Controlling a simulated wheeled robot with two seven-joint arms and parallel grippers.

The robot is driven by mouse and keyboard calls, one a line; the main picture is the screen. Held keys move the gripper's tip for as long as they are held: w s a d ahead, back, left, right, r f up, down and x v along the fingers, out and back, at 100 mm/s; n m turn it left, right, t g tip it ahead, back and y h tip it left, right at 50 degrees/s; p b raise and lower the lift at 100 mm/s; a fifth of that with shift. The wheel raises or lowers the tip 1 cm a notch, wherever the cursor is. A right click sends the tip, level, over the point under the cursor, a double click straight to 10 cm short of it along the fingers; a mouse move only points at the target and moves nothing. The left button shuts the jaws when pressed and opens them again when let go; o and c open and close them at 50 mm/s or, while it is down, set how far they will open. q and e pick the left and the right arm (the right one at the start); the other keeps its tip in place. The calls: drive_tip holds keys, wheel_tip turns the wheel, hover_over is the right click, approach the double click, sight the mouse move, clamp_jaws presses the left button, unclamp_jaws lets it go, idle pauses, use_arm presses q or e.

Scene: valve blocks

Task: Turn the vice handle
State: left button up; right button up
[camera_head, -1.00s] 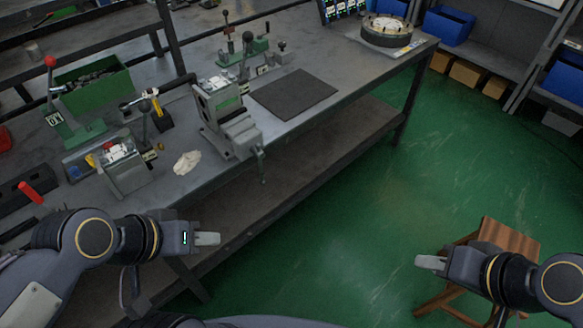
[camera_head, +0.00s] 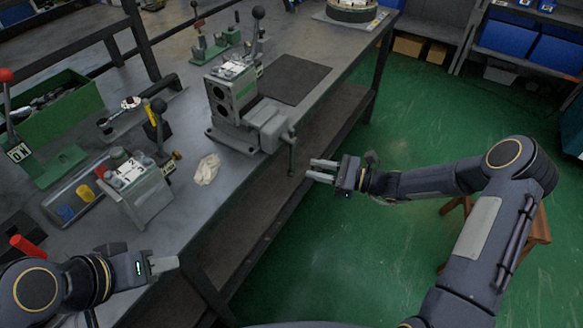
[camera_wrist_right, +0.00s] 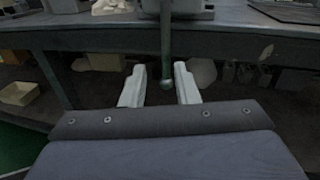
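The grey vice (camera_head: 250,115) is mounted at the front edge of the workbench. Its handle (camera_head: 291,157), a thin bar with a ball at its lower end, hangs down past the edge. My right gripper (camera_head: 310,169) is open and empty just to the right of the handle, fingers pointing at it. In the right wrist view the handle (camera_wrist_right: 166,45) hangs upright, its ball end lined up in the gap between the fingers (camera_wrist_right: 160,88). The fingertips look just short of the bar. My left gripper (camera_head: 176,264) is low at the bench's front left; its finger gap is not clear.
The workbench (camera_head: 225,195) has a dark mat (camera_head: 292,78) behind the vice. A white cloth (camera_head: 207,169) and a small grey valve block (camera_head: 138,190) lie left of the vice. A wooden stool (camera_head: 540,225) stands behind my right arm.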

sight(291, 171)
drive_tip(key=shift+m+t, duration=0.3)
drive_tip(key=shift+m, duration=0.2)
drive_tip(key=x, duration=0.5)
drive_tip(key=f+x, duration=0.1)
drive_tip(key=x, duration=0.2)
drive_tip(key=shift+w+d+f, duration=0.15)
drive_tip(key=shift+w, duration=0.15)
drive_tip(key=shift+c, duration=0.3)
clamp_jaws()
